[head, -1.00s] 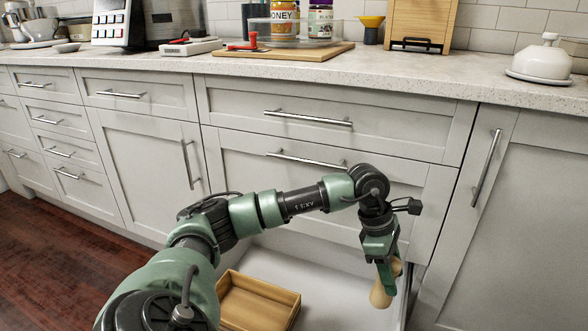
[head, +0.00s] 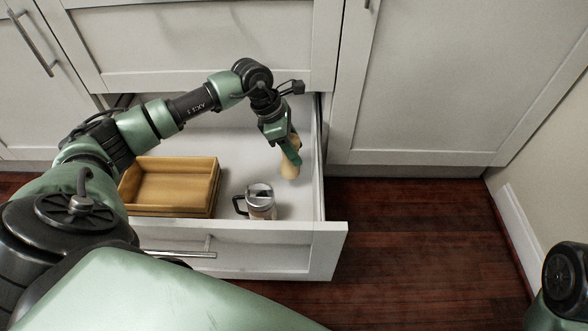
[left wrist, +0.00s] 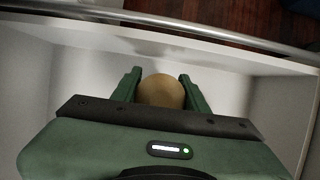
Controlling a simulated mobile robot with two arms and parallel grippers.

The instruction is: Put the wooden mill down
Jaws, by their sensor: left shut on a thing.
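The wooden mill (head: 290,169) is pale tan and hangs roughly upright below my left gripper (head: 291,152). That gripper is shut on the mill, its green fingers on either side of it. In the left wrist view the mill's round top (left wrist: 160,92) shows between the two fingers (left wrist: 160,88). The mill is inside the open white drawer (head: 245,140), in its right part near the side wall. I cannot tell whether its base touches the drawer floor. My right gripper is not in view.
A wooden tray (head: 172,185), seemingly empty, lies in the drawer's left part. A steel mug (head: 261,203) with a dark handle stands near the drawer front, nearer to me than the mill. Some bare drawer floor lies between them. Cabinet fronts (head: 430,75) rise behind.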

